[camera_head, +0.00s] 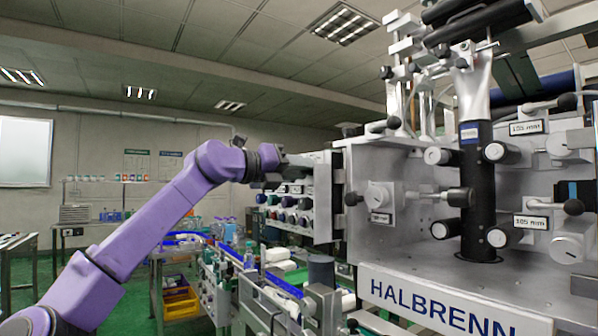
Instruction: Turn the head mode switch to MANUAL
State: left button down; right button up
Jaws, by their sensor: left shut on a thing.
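My left gripper (294,168) is at the end of the purple arm that comes in from the lower left. It is at the upper part of the control panel (311,226) on the left side of the grey machine. Its jaws are shut on a small part there, which fits the head mode switch; the gripper hides that part, so its setting cannot be read. Several round knobs and buttons (284,218) show in rows on the panel below the gripper. My right gripper is not in view.
The machine front (400,170), marked HALBRENN, fills the right side, with clamp knobs and a black column (477,190) sticking out. A conveyor with bottles (250,258) runs below the panel. A yellow bin (180,301) stands left of it. Open green floor lies at the left.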

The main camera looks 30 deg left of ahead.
pick_arm(q)
jog(key=shift+a+r+n, duration=0.1)
jog(key=shift+r+n, duration=0.05)
jog(key=shift+n, duration=0.25)
jog(key=c, duration=0.9)
grip_release()
jog(key=shift+s, duration=0.1)
jog(key=b+v, duration=0.3)
jog(key=v, duration=0.7)
jog(key=shift+s+a, duration=0.1)
jog(key=shift+s, duration=0.15)
